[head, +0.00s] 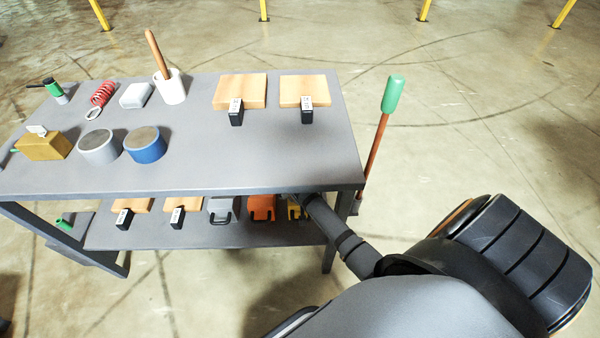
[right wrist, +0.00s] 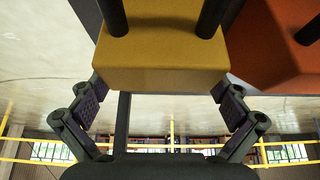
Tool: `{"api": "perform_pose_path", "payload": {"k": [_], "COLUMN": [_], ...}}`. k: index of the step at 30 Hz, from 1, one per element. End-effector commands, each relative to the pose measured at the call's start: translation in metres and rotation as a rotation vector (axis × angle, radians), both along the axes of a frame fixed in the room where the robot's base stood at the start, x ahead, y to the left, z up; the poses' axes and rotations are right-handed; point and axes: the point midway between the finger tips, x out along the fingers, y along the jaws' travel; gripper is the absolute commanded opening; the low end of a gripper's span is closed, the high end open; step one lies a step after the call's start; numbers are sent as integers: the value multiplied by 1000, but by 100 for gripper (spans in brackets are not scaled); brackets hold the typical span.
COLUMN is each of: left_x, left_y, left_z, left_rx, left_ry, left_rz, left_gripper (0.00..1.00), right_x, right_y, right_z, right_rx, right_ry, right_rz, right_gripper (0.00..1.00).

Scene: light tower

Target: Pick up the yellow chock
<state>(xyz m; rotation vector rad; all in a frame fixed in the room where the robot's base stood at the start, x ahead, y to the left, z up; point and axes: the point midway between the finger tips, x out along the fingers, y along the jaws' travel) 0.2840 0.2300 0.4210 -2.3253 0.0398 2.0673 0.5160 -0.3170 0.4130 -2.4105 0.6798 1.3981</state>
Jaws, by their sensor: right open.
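The yellow chock (head: 294,211) sits on the lower shelf of the grey table, near its right end, partly hidden behind my right arm. In the right wrist view the yellow chock (right wrist: 160,65) fills the top middle, with two dark handle posts on it. My right gripper (right wrist: 163,98) is open, with one finger near each side of the chock's near end. I cannot tell whether the fingers touch it. In the head view the fingers of this gripper are hidden. My left gripper is not in view.
An orange chock (head: 262,208) stands close beside the yellow one, and also shows in the right wrist view (right wrist: 285,50). A grey chock (head: 222,206) is further left. The tabletop (head: 300,160) overhangs the shelf. A green-handled lever (head: 393,95) stands at the table's right side.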

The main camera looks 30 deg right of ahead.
Motion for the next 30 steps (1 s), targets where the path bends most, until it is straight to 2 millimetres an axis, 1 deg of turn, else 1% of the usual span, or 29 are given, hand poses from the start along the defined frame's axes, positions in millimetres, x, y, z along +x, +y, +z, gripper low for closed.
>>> {"api": "perform_pose_path", "payload": {"k": [7, 24, 30], "left_x": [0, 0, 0], "left_y": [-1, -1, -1], "left_z": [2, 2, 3], "left_rx": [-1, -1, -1], "left_ry": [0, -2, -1], "left_rz": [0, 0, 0], "left_gripper": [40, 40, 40], "right_x": [1, 0, 2], "right_y": [0, 0, 0], "right_z": [0, -1, 1], "right_rx": [-1, 0, -1], "right_ry": [-1, 0, -4], "right_rz": [0, 0, 1], "right_gripper": [100, 23, 21]}}
